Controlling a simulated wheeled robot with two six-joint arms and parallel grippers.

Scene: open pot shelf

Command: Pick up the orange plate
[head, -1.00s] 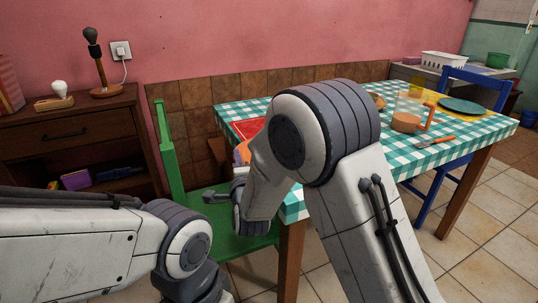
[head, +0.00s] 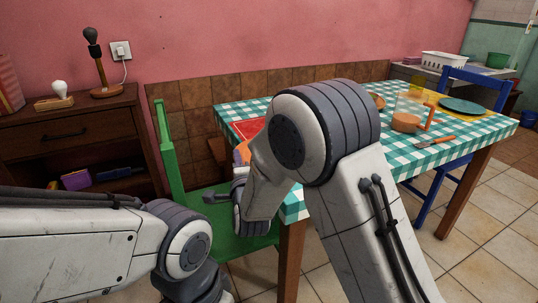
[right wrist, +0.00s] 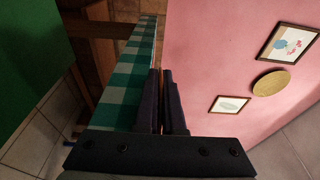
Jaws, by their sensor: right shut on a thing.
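The orange plate (head: 241,153) shows in the head view only as a small piece by the near left corner of the checked table, left of my right arm. The arm hides the rest. In the right wrist view the plate shows edge-on as a thin orange strip (right wrist: 162,88) between the dark fingers. My right gripper (right wrist: 162,76) is shut on it. The fingertips are hidden in the head view. My left arm comes in from the left, with its gripper out of view.
The table (head: 455,135) has a green-and-white checked cloth. On it are a red tray (head: 247,127), a pitcher (head: 408,112), a teal plate (head: 462,106) and an orange-handled utensil (head: 436,142). A green chair (head: 168,150) stands close left, a blue chair (head: 470,80) behind.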

